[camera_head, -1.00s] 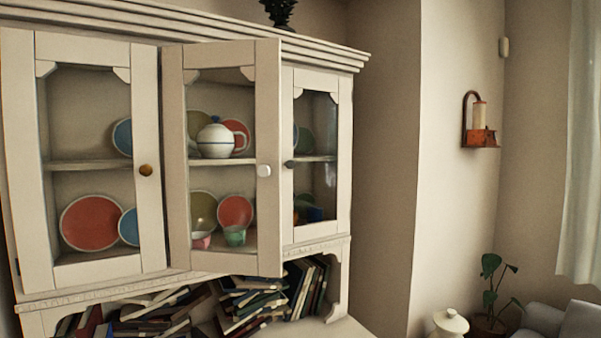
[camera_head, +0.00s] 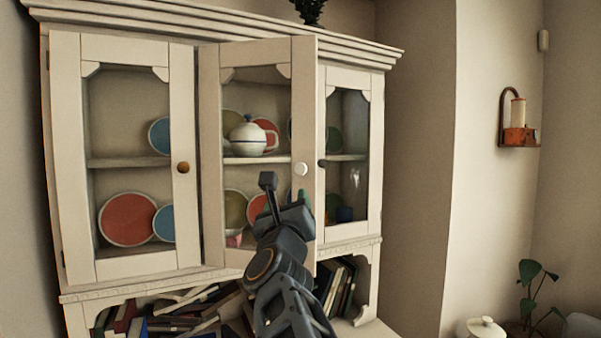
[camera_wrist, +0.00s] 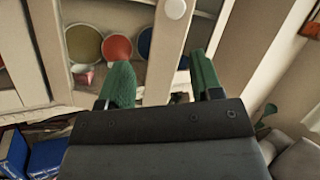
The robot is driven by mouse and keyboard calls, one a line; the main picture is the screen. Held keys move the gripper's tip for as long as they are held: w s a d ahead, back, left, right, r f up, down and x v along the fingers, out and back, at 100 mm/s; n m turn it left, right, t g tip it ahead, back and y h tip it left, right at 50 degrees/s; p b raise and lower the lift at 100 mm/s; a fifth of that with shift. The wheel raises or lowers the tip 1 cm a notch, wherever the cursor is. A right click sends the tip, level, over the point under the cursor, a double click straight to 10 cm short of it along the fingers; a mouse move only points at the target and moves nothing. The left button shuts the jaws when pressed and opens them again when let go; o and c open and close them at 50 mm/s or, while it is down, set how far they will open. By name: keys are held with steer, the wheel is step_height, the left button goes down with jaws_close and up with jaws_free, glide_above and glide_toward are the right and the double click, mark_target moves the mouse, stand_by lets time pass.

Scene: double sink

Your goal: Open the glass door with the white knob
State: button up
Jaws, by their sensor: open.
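The middle glass door (camera_head: 305,130) of the cream cabinet bears the white knob (camera_head: 301,169) on its right stile. It stands ajar, its right edge swung out toward me. My gripper (camera_head: 287,192) is in front of this door, just below the knob in the picture. In the wrist view its two green fingers (camera_wrist: 162,76) are spread, with the door's stile (camera_wrist: 165,45) showing between them. The white knob (camera_wrist: 175,8) is at the top of that view, beyond the fingertips. No contact shows, and the depth gap is unclear. My arm hides the door's lower part.
Plates and a teapot (camera_head: 247,137) stand inside. Books (camera_head: 190,305) fill the shelf below. Open wall lies to the right.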

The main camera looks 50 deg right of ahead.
mark_target(300, 171)
steer(key=w+d+r+p, duration=0.1)
steer(key=w+d, duration=0.1)
steer(key=d, duration=0.1)
steer(key=w+d+r+m+p, duration=0.1)
steer(key=d+r, duration=0.1)
steer(key=d, duration=0.1)
steer(key=w+d+r+m+g+h+p, duration=0.1)
steer(key=w+d+r+p, duration=0.1)
steer(key=d, duration=0.1)
steer(key=shift+w+d+r, duration=0.2)
steer(key=shift+w+d, duration=0.05)
steer(key=shift+w, duration=0.05)
steer(key=shift+p+x, duration=0.35)
steer(key=shift+x, duration=0.6)
steer(key=shift+f, duration=0.1)
steer(key=shift+c, duration=0.3)
jaws_close()
